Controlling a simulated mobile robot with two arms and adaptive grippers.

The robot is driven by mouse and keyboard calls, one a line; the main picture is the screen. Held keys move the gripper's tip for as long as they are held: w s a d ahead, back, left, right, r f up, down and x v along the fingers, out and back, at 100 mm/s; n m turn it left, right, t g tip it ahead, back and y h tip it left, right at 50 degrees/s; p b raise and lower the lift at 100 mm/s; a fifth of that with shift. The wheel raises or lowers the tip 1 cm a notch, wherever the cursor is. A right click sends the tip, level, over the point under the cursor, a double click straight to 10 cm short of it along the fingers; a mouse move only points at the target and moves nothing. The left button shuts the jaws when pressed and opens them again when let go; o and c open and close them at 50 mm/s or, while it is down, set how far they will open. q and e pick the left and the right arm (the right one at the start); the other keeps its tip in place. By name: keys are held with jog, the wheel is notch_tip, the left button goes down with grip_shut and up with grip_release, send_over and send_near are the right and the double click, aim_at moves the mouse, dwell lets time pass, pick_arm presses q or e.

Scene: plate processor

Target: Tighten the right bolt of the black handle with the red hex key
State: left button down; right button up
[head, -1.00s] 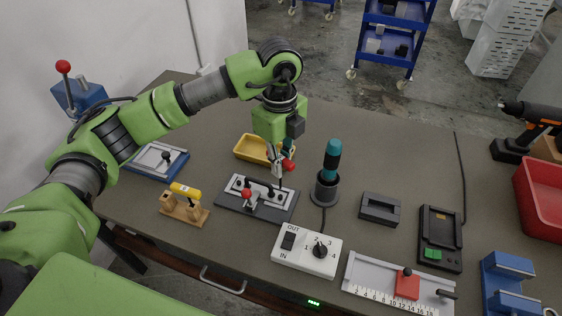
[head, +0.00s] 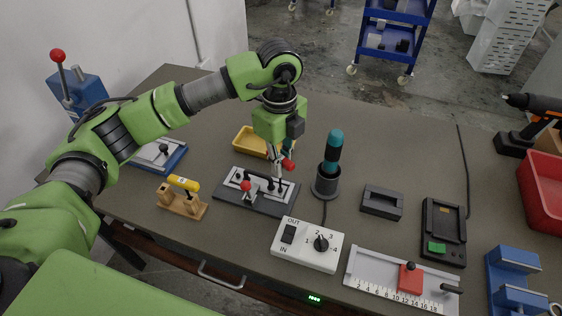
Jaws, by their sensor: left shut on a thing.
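The black handle (head: 262,180) lies across a light plate on a dark base (head: 229,197), left of the table's middle. A red ball-topped knob (head: 246,186) stands at the base's front. My left gripper (head: 275,158) is above the back right part of this fixture, pointing down. It is shut on the red hex key (head: 288,164), whose red part shows beside the fingers. A thin shank runs down toward the right end of the handle. I cannot tell whether its tip touches the right bolt, which is too small and partly hidden. My right gripper is not in view.
A yellow tray (head: 248,143) lies behind the fixture. A teal-handled tool stands in a dark holder (head: 326,183) close on the right. A white switch box (head: 307,245) is in front right, and a yellow-handled wooden piece (head: 182,199) at left.

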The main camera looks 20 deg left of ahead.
pick_arm(q)
jog(key=shift+f+b, duration=0.3)
jog(key=shift+f, duration=0.05)
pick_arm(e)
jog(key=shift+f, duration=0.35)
pick_arm(q)
jog(key=shift+m+b, duration=0.35)
jog(key=shift+m, duration=0.65)
jog(key=shift+m+b, duration=0.4)
jog(key=shift+m, duration=0.5)
jog(key=shift+m+b, duration=0.4)
jog(key=shift+m, duration=1.2)
jog(key=shift+a+m+b, duration=0.1)
jog(key=shift+m+b, duration=0.55)
jog(key=shift+m, duration=0.55)
jog(key=shift+s+m+b, duration=0.1)
jog(key=shift+m+b, duration=0.65)
jog(key=shift+m, duration=1.15)
jog(key=shift+m+b, duration=0.5)
jog(key=shift+m, duration=1.1)
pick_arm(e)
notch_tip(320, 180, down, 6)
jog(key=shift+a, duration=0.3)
